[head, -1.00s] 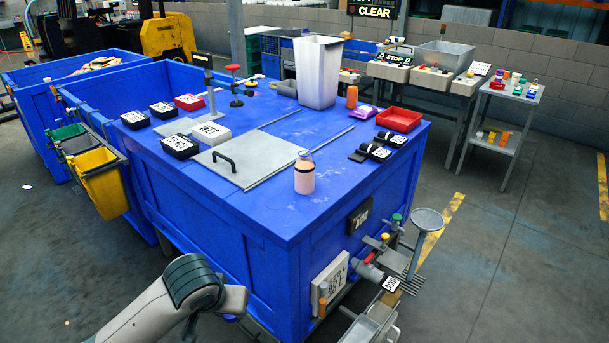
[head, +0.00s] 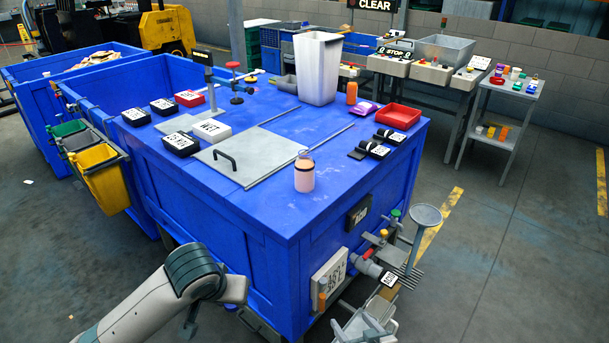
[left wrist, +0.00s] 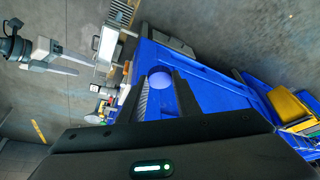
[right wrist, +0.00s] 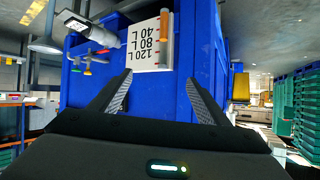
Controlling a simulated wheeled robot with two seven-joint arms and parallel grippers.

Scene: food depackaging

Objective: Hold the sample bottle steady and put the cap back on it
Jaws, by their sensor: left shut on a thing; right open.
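A small bottle (head: 304,180) with pinkish contents stands upright on the blue bin's top, near its front edge. My left gripper cannot be made out in the head view. My right gripper (head: 370,323) is low at the bottom edge, apart from the bottle. In the right wrist view (right wrist: 158,82) its fingers are open and empty, facing the bin's side.
The blue bin top (head: 340,205) carries a grey hatch (head: 255,160), a red tray (head: 398,118), a tall pale container (head: 318,70) and an orange bottle (head: 352,93). A level plate (head: 330,280) and pipe fittings (head: 370,268) stick out from its side.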

